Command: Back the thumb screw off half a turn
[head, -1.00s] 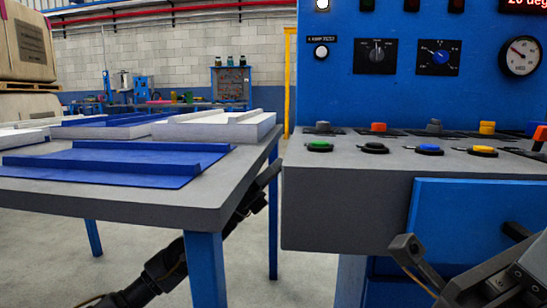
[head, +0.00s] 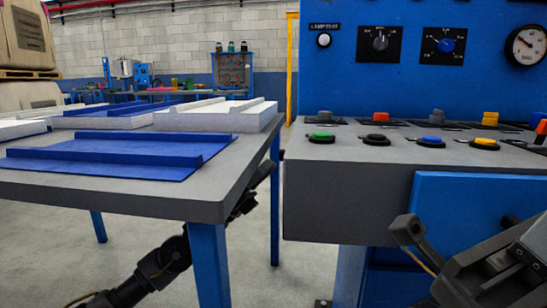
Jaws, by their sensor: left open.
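I cannot make out a thumb screw in the head view. My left gripper (head: 262,176) is at the end of the black arm from the lower left. It is open, beside and partly behind the grey table's right edge, in the gap before the console, and it holds nothing that I can see. My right gripper (head: 440,244) is at the lower right, in front of the blue front panel (head: 455,195). It is cut off by the frame edge, and its jaw opening is unclear.
The grey console (head: 340,205) carries several coloured buttons and switches, with dials and a gauge (head: 526,46) on the blue panel behind. The grey table (head: 150,203) at left holds blue sheets (head: 110,155) and white panels (head: 215,120). A floor gap separates table and console.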

